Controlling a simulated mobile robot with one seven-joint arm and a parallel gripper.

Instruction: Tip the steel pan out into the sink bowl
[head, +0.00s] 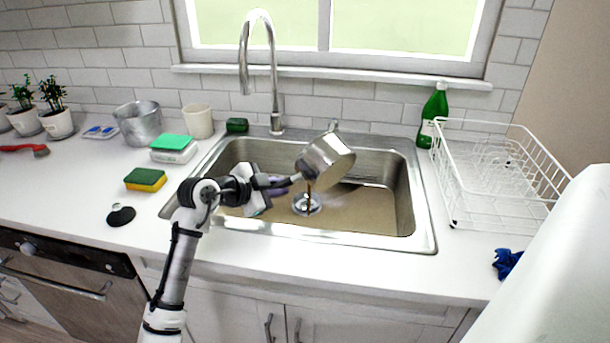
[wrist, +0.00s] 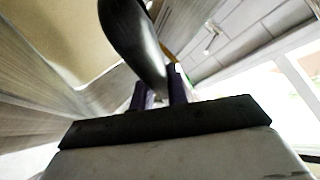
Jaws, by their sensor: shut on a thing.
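The steel pan (head: 328,158) is in the air over the sink bowl (head: 402,205), strongly tilted. The bowl's floor looks brownish. My gripper (head: 278,184) is shut on the pan's dark handle, left of the pan and above the bowl. In the wrist view, the dark curved handle (wrist: 132,38) runs down between my fingers (wrist: 160,92). The pan's inside is hidden in both views.
The tall faucet (head: 272,75) stands behind the bowl. A green bottle (head: 433,115) and white dish rack (head: 490,175) are to the right. A sponge (head: 146,180), white cup (head: 198,122) and metal bucket (head: 138,122) stand on the left counter. A blue cloth (head: 507,263) lies front right.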

